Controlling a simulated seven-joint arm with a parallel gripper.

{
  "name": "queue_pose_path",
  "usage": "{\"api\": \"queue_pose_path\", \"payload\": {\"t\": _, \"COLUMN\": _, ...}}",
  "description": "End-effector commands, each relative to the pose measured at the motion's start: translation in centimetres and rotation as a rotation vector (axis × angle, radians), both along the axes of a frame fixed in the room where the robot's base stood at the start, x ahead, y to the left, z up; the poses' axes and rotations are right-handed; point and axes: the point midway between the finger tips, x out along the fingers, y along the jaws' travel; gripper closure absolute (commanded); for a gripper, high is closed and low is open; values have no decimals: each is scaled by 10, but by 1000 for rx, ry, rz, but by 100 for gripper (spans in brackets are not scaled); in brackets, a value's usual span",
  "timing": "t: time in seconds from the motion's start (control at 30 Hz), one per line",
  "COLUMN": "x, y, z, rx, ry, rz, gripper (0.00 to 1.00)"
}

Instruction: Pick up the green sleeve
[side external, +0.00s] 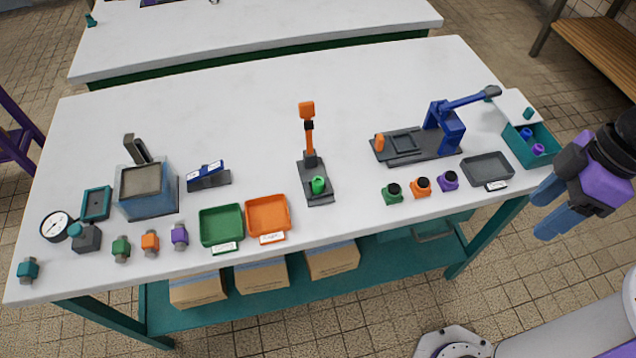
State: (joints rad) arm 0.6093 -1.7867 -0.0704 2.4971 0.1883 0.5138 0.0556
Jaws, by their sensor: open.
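A small bright green cylinder (318,185), which looks like the green sleeve, stands on the dark base of a small press (310,158) with an orange lever, near the middle of the white table. My gripper (546,213) is at the far right, beyond the table's right front corner, with its blue fingers pointing left and down. It is open, with nothing seen between the fingers. It is well apart from the green cylinder.
The table's back is clear.

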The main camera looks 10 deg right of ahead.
Motion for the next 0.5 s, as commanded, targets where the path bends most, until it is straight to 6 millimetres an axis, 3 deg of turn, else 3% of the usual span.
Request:
{"api": "queue_pose_path", "payload": {"t": 0.03, "x": 4, "y": 21, "z": -12, "rx": 25, "ry": 6, "rz": -33, "gripper": 45}}
{"api": "queue_pose_path", "payload": {"t": 0.2, "x": 24, "y": 87, "z": -43, "rx": 141, "ry": -23, "rz": -186, "gripper": 45}}
{"api": "queue_pose_path", "payload": {"t": 0.5, "x": 61, "y": 166, "z": -98, "rx": 292, "ry": -208, "rz": -454, "gripper": 45}}
